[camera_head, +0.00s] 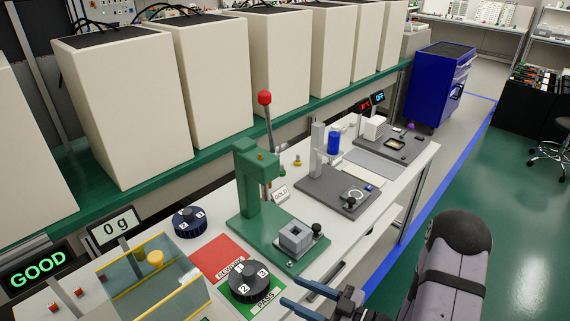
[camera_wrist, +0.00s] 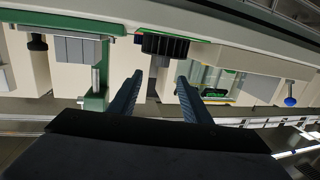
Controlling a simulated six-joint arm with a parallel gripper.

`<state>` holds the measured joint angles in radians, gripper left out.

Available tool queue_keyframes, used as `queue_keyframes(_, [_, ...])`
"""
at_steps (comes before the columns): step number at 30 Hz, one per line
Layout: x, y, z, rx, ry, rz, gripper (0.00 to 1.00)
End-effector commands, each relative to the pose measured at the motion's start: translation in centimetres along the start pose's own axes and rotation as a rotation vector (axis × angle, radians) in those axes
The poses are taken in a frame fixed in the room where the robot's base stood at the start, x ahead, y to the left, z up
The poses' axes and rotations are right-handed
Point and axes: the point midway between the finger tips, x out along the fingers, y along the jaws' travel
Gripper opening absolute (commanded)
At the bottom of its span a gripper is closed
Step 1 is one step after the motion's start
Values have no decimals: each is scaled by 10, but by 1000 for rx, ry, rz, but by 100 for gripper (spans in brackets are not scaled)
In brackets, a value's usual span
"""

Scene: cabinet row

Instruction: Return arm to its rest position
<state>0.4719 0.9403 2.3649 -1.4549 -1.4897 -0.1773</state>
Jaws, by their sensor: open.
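My gripper (camera_head: 308,297) is at the bottom of the head view, with its two blue fingers apart and nothing seen between them. It is in front of the bench's near edge, close to the green PASS area. In the wrist view my gripper (camera_wrist: 158,95) shows two dark fingers spread apart with an empty gap. Beyond the gap in the wrist view is a black knobbed dial (camera_wrist: 165,45), apart from the fingers. My grey arm fills the lower right of the head view.
A black numbered dial (camera_head: 248,281) sits on the green PASS pad, beside a red pad (camera_head: 217,258). A green press (camera_head: 258,200) with a red-knobbed lever stands behind. A clear-walled scale box (camera_head: 150,285) is at left. Green floor (camera_head: 510,230) at right is open.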

Motion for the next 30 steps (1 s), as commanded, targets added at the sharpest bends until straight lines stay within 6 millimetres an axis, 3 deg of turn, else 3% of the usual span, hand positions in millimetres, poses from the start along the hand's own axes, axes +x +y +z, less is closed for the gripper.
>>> queue_keyframes(8, [-2,49,19,-78,-356,134,44])
queue_keyframes(12, [-23,83,22,-80,-589,266,44])
queue_keyframes(18, [-71,110,7,7,-873,476,44])
queue_keyframes(23, [-113,99,-18,163,-1055,630,44])
queue_keyframes(26, [-135,77,-35,294,-1144,701,44])
queue_keyframes(30, [-155,32,-58,490,-1236,752,44])
